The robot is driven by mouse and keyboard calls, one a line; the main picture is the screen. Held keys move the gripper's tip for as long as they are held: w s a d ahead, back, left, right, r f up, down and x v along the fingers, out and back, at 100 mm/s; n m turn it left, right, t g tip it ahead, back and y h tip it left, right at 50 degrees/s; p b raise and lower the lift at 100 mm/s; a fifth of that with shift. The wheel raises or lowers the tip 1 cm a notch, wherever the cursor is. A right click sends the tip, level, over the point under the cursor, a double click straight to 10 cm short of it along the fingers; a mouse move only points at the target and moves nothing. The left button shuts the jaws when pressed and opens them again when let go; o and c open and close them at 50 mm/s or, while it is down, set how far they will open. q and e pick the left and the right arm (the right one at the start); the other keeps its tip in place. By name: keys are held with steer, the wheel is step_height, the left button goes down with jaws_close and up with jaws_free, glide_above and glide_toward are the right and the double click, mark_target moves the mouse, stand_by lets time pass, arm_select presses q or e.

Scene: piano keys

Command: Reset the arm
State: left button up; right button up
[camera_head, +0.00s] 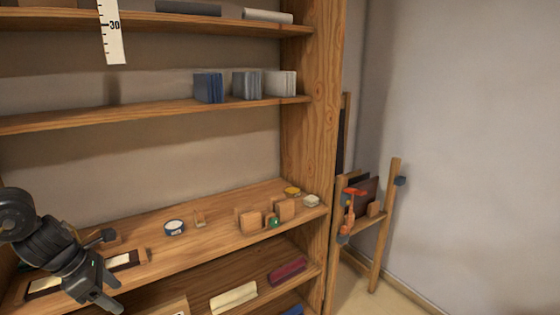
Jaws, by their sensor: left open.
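My left gripper (112,296) is at the lower left, in front of the wooden shelf unit, with its fingers pointing down and to the right. It is open, and nothing shows between its fingers. The arm comes in from the left edge. Behind it, on the wide shelf board (190,245), lies a wooden piece with dark and white parts (123,262); the arm hides its middle. My right gripper is not in view.
On the same shelf stand a small round tin (174,228), wooden blocks (250,222) and a yellow-topped tin (292,192). Books (208,88) stand on the shelf above. A wooden upright (312,130) bounds the unit at right. Beyond it is a rack with tools (350,208).

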arm_select(q)
steer(key=w+d+f+n+t+h, duration=0.1)
steer(key=w+d+f+n+h, duration=0.1)
steer(key=w+d+f+n, duration=0.55)
steer(key=w+d+f+n+t+h, duration=0.25)
steer(key=d+f+n, duration=0.25)
steer(key=f, duration=0.5)
step_height(320, 180, down, 18)
steer(key=s+d+n+y, duration=0.2)
steer(key=s+n, duration=0.1)
steer(key=n, duration=0.9)
steer(key=s+a+f+n+g+y, duration=0.15)
steer(key=s+f+n+y, duration=0.25)
steer(key=s+f+n, duration=1.4)
steer(key=s+f+g, duration=0.1)
steer(key=s+f, duration=0.3)
steer(key=s, duration=0.6)
steer(key=s+f+n+g+y, duration=0.1)
steer(key=s+f, duration=0.2)
steer(key=s, duration=0.8)
steer(key=s+d+f+g+y, duration=0.1)
steer(key=s+f, duration=0.3)
steer(key=s, duration=0.7)
steer(key=shift+s+f+n+g, duration=0.25)
steer(key=shift+f+n+g, duration=0.05)
steer(key=shift+n+g, duration=0.1)
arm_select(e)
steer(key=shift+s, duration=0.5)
